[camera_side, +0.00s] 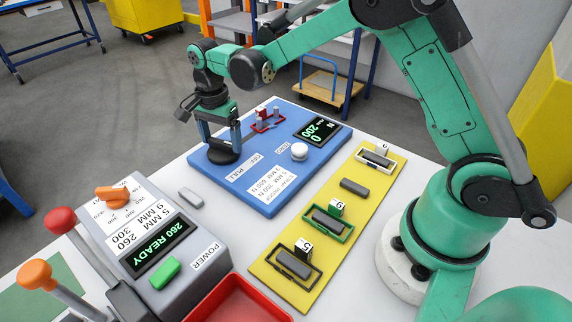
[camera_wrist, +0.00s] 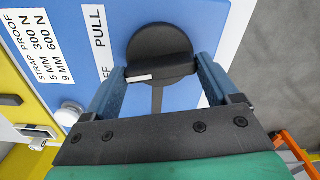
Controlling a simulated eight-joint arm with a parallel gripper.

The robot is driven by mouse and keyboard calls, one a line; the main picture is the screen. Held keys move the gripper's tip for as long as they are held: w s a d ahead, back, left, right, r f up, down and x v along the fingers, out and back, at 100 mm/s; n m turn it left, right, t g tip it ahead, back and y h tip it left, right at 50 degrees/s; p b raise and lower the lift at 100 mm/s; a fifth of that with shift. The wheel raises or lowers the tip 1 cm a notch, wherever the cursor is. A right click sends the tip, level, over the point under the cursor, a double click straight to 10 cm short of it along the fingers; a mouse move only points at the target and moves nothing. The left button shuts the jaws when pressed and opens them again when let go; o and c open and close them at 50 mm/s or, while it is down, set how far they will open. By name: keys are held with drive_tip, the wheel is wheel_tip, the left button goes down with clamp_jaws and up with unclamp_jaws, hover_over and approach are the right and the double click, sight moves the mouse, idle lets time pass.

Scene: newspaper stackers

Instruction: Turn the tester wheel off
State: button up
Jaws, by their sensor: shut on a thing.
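The tester wheel (camera_side: 224,157) is a black round knob on a blue tester board (camera_side: 318,166). In the wrist view the wheel (camera_wrist: 150,45) has a raised black grip bar with a white stripe near its left end. A partly hidden label reading OFF and PULL lies left of the wheel. My gripper (camera_side: 222,143) points down over the wheel. In the wrist view the two blue fingers of my gripper (camera_wrist: 163,68) are at opposite ends of the grip bar, shut on it. The tester display (camera_side: 318,130) shows 0 and 200 in green.
A white button (camera_side: 299,151) and a red clamp fixture (camera_side: 266,120) stand on the blue board. A yellow plate (camera_side: 318,254) with several framed grey blocks lies to the right. A grey control box (camera_side: 150,250) with a READY display and levers stands at front left.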

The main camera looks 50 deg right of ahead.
sight(222, 141)
drive_tip(key=n, duration=1.1)
drive_tip(key=shift+n, duration=2.1)
drive_tip(key=o, duration=1.1)
drive_tip(key=shift+r, duration=2.8)
drive_tip(key=shift+r, duration=0.1)
